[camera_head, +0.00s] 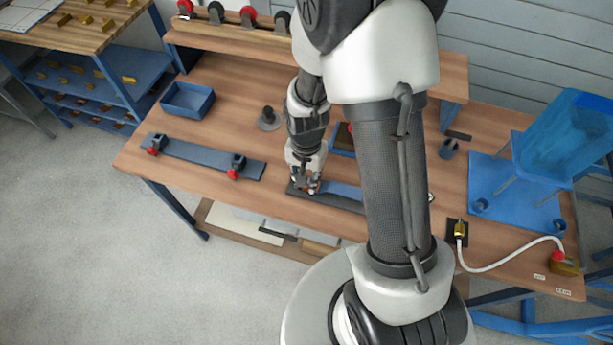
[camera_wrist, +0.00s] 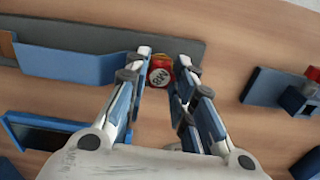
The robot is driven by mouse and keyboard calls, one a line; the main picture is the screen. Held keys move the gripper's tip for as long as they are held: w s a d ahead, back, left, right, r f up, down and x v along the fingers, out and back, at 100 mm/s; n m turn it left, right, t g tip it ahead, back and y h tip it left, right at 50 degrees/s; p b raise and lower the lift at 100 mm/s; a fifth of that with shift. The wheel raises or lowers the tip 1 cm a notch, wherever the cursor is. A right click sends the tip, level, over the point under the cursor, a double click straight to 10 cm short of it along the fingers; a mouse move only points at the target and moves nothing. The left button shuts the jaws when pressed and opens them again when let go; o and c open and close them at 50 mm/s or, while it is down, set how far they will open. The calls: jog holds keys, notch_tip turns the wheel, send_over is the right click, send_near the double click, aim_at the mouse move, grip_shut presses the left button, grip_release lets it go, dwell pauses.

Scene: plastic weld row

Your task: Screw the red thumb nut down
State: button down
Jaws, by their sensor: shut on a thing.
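The red thumb nut (camera_wrist: 160,66) shows in the wrist view between my fingertips, with a pale marked face towards the camera. My gripper (camera_wrist: 163,62) is shut on it, one finger on each side. The nut is over a dark grey base plate (camera_wrist: 190,50) that carries a blue strip (camera_wrist: 60,64). In the head view my gripper (camera_head: 308,184) is low at the left end of this base plate (camera_head: 341,203), and the nut itself cannot be made out there. The thread under the nut is hidden.
A grey-blue bar (camera_head: 195,157) with two red-knobbed clamps lies to the left. A blue open bin (camera_head: 187,100) stands behind it, near a grey round-based post (camera_head: 268,119). A blue fixture (camera_head: 498,190) and a white hose (camera_head: 505,260) are at the right. Bare tabletop lies left of the plate.

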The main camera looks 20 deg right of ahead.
jog(key=m, duration=0.3)
jog(key=c, duration=1.4)
grip_release()
